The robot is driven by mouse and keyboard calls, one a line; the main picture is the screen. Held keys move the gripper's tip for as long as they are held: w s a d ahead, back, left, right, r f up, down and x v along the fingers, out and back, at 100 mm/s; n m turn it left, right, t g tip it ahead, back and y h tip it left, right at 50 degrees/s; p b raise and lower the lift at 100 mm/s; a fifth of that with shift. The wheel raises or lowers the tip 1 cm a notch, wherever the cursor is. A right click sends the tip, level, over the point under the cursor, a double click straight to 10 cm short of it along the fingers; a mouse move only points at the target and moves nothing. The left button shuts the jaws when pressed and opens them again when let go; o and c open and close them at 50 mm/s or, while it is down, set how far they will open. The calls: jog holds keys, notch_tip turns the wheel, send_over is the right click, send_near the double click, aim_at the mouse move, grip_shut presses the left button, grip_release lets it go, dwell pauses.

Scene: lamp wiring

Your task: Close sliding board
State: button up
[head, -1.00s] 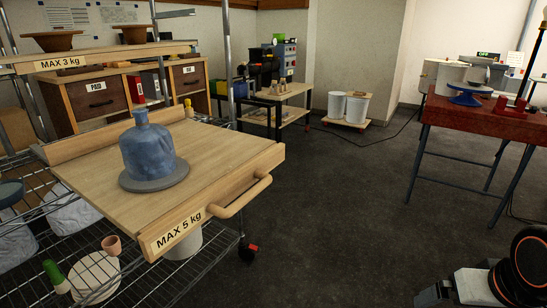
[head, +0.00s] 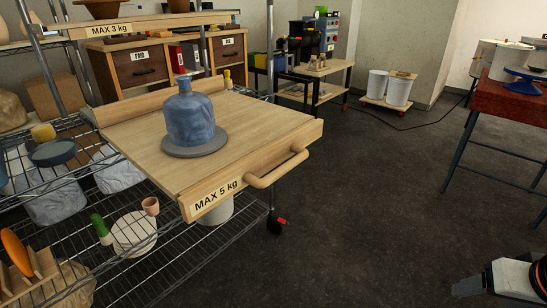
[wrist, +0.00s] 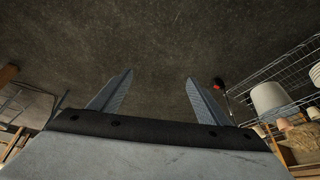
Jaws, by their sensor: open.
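The sliding board (head: 135,138) is a pale wooden shelf pulled out from the wire rack, labelled "MAX 5 kg" on its front. Its wooden handle (head: 278,170) is on the front edge. A blue bottle-shaped vase (head: 189,112) stands upright on a grey round disc (head: 194,148) on the board. My gripper (wrist: 156,92) shows in the wrist view with its two fingers apart and nothing between them, against the dark floor. In the head view only part of my arm shows at the lower right, well apart from the handle.
The wire rack (head: 170,262) holds bags, small pots and a white plate (head: 134,232) below the board. A red table (head: 508,98) stands at the right. White bins (head: 398,92) stand at the back. The floor (head: 385,195) right of the board is clear.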

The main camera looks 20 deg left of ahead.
aim_at(217, 111)
jog(key=w+a+r+y, duration=0.1)
jog(key=w+a+r, duration=0.1)
jog(key=a+r, duration=0.1)
jog(key=w+a+r+m+y, duration=0.1)
jog(key=w+a+r, duration=0.2)
jog(key=a, duration=0.1)
jog(key=w+a+r+y, duration=0.1)
jog(key=w+a+r, duration=0.1)
jog(key=w+a, duration=0.1)
jog(key=shift+w+a+r+m, duration=0.25)
jog(key=shift+a+r+m, duration=0.05)
jog(key=shift+a+r, duration=0.15)
grip_shut()
jog(key=w+a+r+m+g+y, duration=0.1)
jog(key=w+a+r+y, duration=0.25)
jog(key=a+r, duration=0.45)
jog(key=w+a+r+m+y, duration=0.2)
jog(key=w+a+r, duration=0.25)
jog(key=a, duration=0.75)
jog(key=x, duration=0.4)
jog(key=a+r+x, duration=0.1)
jog(key=x, duration=0.7)
jog(key=shift+w+a+r, duration=0.1)
jog(key=shift+a+r, duration=0.2)
jog(key=shift+a, duration=0.1)
jog(key=shift+w+a, duration=0.25)
jog(key=shift+a, duration=0.35)
jog(key=shift+a, duration=0.1)
